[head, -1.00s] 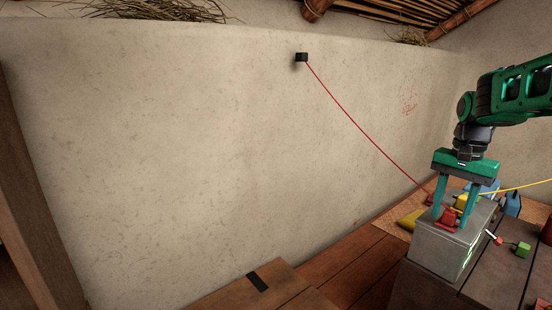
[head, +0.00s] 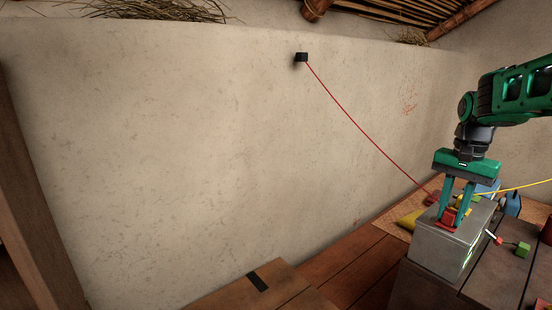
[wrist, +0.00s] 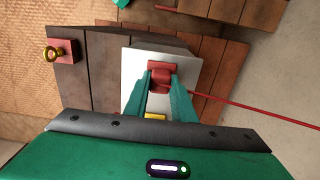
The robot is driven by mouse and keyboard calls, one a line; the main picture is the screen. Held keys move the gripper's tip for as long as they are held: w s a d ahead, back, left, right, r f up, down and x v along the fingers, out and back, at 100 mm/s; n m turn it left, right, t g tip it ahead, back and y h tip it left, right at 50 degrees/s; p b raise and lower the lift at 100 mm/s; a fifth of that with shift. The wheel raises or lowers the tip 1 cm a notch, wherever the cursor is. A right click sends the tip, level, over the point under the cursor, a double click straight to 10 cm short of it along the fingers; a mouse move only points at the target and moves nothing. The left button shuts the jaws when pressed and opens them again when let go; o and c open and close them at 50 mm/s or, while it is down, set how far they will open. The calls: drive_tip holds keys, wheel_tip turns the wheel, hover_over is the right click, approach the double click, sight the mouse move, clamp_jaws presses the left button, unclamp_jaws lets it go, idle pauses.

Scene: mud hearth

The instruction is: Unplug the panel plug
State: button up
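A red plug (head: 448,217) sits on a red base on top of a grey box (head: 436,250). A red cable (head: 358,124) runs from beside it up to a small black wall fixture (head: 301,57). My gripper (head: 449,222) points down over the box, its two teal fingers closed in on the sides of the plug. In the wrist view the red plug (wrist: 161,73) shows between the fingertips (wrist: 161,82), and the grey box (wrist: 195,48) lies beneath. The plug looks seated on the box; its underside is hidden.
A yellow piece (head: 475,199) with a yellow cable (head: 522,188) is behind the fingers. Blue objects (head: 512,205) stand behind the box, and a green block (head: 522,249) lies to its right. A wooden box top (head: 290,292) is at the front.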

sight(452, 211)
drive_tip(key=shift+r, duration=0.15)
clamp_jaws()
drive_tip(key=shift+r, duration=2.85)
